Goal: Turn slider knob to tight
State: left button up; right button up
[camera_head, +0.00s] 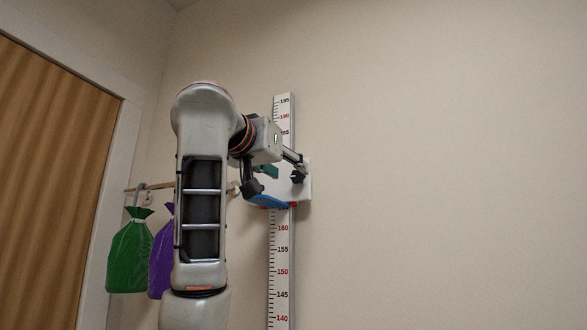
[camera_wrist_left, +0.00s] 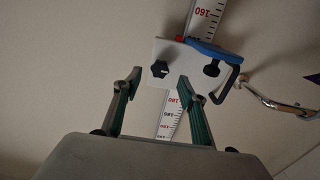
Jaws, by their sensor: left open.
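The slider is a white plate (camera_head: 305,190) with a blue bar (camera_head: 266,201) along its lower edge, mounted on a tall height scale (camera_head: 281,245). In the left wrist view the plate (camera_wrist_left: 178,58) appears upside down. A black star-shaped knob (camera_wrist_left: 160,69) sits on its face, and a second black knob-like part (camera_wrist_left: 211,68) lies by the blue bar. My left gripper (camera_wrist_left: 164,82) is open and empty in front of the plate. The star knob appears between and just beyond its fingertips; no contact is visible. The gripper partly covers the plate in the head view (camera_head: 284,168). My right gripper is not in view.
A green bag (camera_head: 130,255) and a purple bag (camera_head: 160,262) hang from a wall rack (camera_head: 150,186) left of the scale, partly behind my left arm. A wooden door (camera_head: 45,180) is at the far left. The wall to the right is bare.

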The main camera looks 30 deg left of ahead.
aim_at(296, 176)
pick_arm(q)
jog(key=w+p, duration=0.1)
jog(key=w, duration=0.2)
jog(key=shift+w+a, duration=0.1)
jog(key=shift+w, duration=0.4)
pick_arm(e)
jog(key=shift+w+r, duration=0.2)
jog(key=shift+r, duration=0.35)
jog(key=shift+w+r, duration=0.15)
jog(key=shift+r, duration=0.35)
pick_arm(q)
jog(key=c, duration=1.1)
